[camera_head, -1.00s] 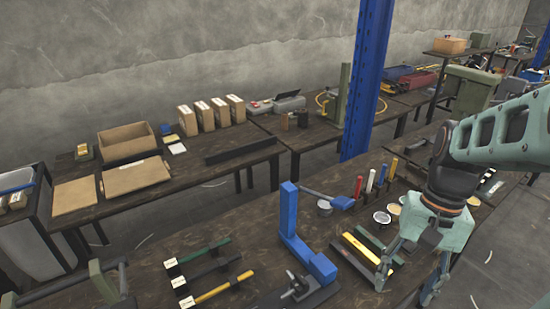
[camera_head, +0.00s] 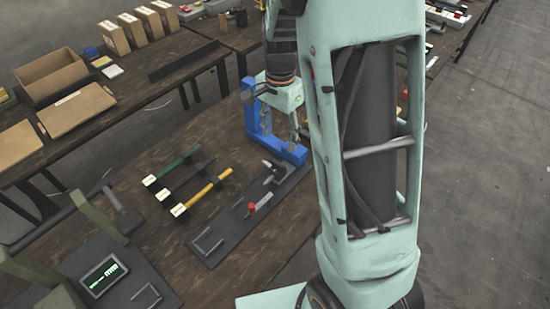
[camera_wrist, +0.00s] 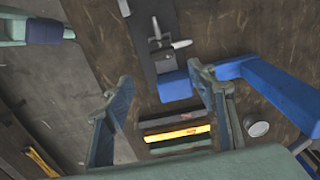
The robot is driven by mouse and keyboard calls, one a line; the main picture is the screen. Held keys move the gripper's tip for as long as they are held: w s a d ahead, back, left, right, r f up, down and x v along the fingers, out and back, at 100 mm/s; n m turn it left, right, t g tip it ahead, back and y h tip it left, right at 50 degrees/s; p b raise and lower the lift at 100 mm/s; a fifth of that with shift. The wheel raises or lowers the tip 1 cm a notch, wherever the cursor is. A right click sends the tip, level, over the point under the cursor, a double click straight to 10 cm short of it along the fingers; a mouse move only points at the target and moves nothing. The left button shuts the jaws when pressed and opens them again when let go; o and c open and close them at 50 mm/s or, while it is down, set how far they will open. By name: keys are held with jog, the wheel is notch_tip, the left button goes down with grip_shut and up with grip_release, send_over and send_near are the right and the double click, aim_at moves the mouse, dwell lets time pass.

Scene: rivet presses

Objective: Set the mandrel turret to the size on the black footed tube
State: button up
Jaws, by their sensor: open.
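The black footed tube (camera_head: 190,180) lies on the bench between a green tube (camera_head: 174,167) and a yellow tube (camera_head: 205,191). Each has a white tag at its left end; the writing is too small to read. What seems to be the mandrel turret (camera_head: 274,171), a dark block with pins, sits on a dark base plate beside the blue press frame (camera_head: 251,116). Its silver pins show in the wrist view (camera_wrist: 160,43). My gripper (camera_head: 282,120) is open and empty above the blue frame, apart from the turret. In the wrist view its fingers (camera_wrist: 162,110) stand wide apart.
The dark base plate (camera_head: 217,238) carries a red-topped part (camera_head: 252,208) and metal brackets. A green-framed device with a lit display (camera_head: 104,275) stands at lower left. My arm hides much of the right bench.

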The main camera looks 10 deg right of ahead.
aim_at(278, 163)
notch_tip(278, 163, down, 11)
jog(key=shift+w+a, duration=0.1)
dwell(0.4)
jog(key=shift+c, duration=0.3)
jog(key=c, duration=1.1)
